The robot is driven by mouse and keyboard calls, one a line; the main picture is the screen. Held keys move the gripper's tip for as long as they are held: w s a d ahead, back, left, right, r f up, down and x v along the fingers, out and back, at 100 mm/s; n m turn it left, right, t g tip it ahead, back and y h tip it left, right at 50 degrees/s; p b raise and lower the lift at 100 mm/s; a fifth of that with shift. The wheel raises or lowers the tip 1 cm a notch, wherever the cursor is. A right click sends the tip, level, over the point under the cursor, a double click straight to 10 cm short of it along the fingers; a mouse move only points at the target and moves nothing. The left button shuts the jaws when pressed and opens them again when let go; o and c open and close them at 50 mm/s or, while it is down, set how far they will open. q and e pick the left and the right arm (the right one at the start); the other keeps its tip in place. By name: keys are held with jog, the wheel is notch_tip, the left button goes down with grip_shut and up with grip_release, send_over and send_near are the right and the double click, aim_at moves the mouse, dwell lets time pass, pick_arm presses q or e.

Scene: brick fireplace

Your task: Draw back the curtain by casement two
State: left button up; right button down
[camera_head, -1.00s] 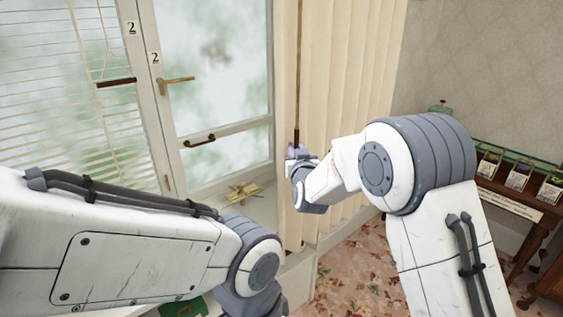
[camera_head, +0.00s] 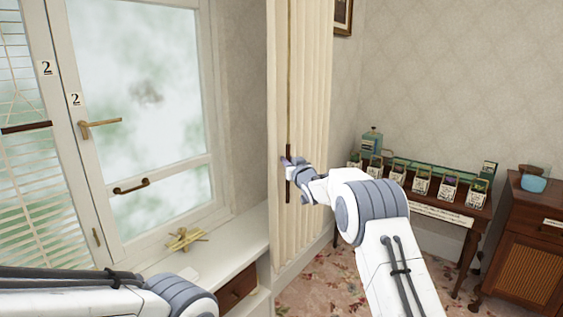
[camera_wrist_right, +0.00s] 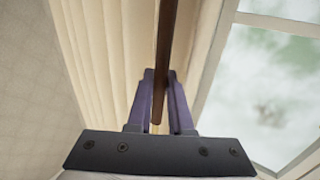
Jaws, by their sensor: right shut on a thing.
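The cream pleated curtain (camera_head: 312,100) hangs bunched at the right side of casement two (camera_head: 140,110), whose pane is uncovered. A thin dark draw rod (camera_head: 289,80) hangs along the curtain's left part. My right gripper (camera_head: 287,161) is shut on the rod near its lower end. In the right wrist view the brown rod (camera_wrist_right: 167,45) runs between the purple fingers (camera_wrist_right: 160,100), with the curtain (camera_wrist_right: 115,40) behind. My left arm crosses the lower left of the head view, but its gripper is out of frame.
A white sill (camera_head: 225,250) with a small brass object (camera_head: 186,239) lies below the window. A table with several potted cards (camera_head: 421,184) and a wooden cabinet (camera_head: 525,245) stand at the right. Patterned carpet (camera_head: 335,295) lies between.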

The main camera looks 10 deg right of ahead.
jog(key=shift+w+d+r, duration=0.1)
jog(key=shift+d+r, duration=0.15)
jog(key=c, duration=1.1)
grip_release()
jog(key=shift+o, duration=1.3)
jog(key=shift+w+d+f, duration=0.1)
jog(key=shift+f, duration=0.05)
jog(key=s+d+b, duration=0.1)
jog(key=s+b, duration=0.3)
jog(key=s, duration=0.6)
jog(key=shift+s+d, duration=0.2)
jog(key=shift+d, duration=0.2)
